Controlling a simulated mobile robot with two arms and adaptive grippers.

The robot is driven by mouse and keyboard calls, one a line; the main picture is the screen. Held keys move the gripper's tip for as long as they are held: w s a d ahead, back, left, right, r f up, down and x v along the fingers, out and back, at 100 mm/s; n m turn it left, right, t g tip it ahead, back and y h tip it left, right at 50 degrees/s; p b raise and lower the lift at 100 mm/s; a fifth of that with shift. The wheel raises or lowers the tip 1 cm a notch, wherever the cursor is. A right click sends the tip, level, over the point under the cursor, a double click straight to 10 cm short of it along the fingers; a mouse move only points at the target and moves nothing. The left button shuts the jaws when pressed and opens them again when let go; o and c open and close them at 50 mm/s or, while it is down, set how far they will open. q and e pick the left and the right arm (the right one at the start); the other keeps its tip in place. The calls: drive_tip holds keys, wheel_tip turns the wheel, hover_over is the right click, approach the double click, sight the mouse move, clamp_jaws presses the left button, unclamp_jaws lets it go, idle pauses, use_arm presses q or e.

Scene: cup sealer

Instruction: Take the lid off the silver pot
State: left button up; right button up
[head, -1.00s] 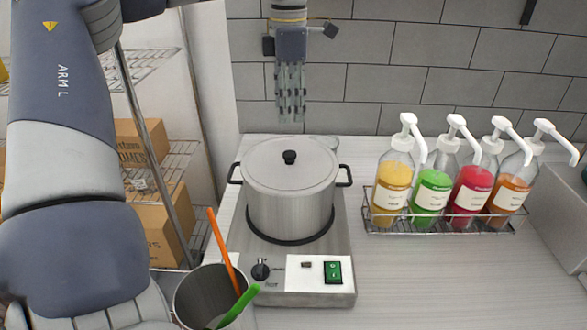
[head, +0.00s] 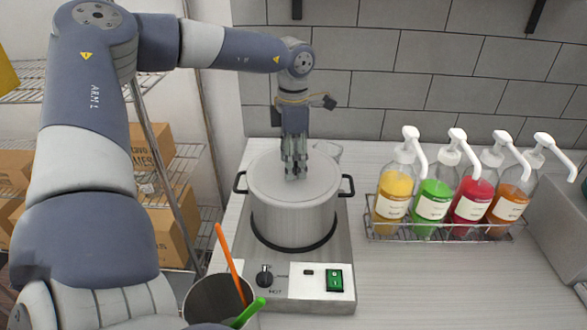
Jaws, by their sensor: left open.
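The silver pot (head: 294,222) stands upright on a hot plate, its two black side handles level. Its lid (head: 320,180) lies flat on top. My left gripper (head: 295,172) points straight down over the middle of the lid, with its open fingertips at the height of the black knob. The fingers hide most of the knob, and I cannot tell whether they touch it. My right gripper is not in view.
The hot plate (head: 312,282) has a dial and a green switch. A metal cup (head: 205,300) with orange and green utensils stands at front left. A wire rack (head: 440,236) of several pump bottles stands at right. The counter front right is clear.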

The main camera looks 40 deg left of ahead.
use_arm(q)
clamp_jaws()
drive_tip(key=shift+w, duration=0.1)
